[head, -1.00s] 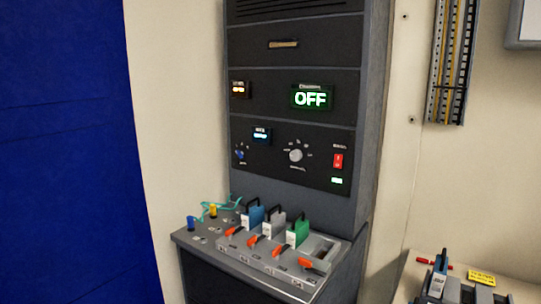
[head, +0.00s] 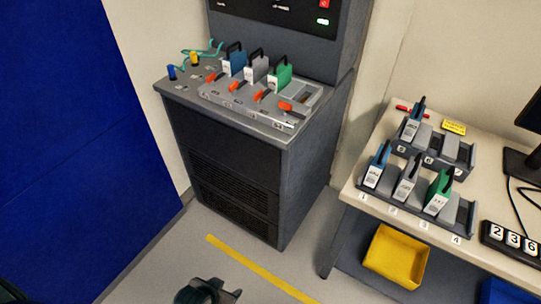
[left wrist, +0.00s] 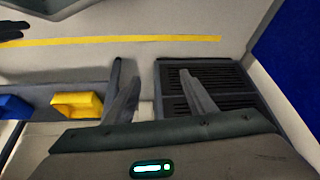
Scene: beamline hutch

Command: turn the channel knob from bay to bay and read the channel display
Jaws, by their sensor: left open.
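The channel knob and the channel display are out of the head view now. Blue (head: 234,62), grey (head: 256,69) and green (head: 279,76) handled modules stand in bays on the cabinet's ledge; the rightmost bay is empty. My left gripper (head: 226,294) is low at the bottom of the head view, apart from the cabinet. In the left wrist view its fingers (left wrist: 160,80) are spread and empty.
Orange levers (head: 236,87) line the ledge front. A bench (head: 352,195) at right holds racks of modules (head: 408,183), with a yellow bin (head: 396,257) below. A blue panel (head: 70,150) stands left. The floor (head: 150,275) before the cabinet is clear, with a yellow line (head: 255,267).

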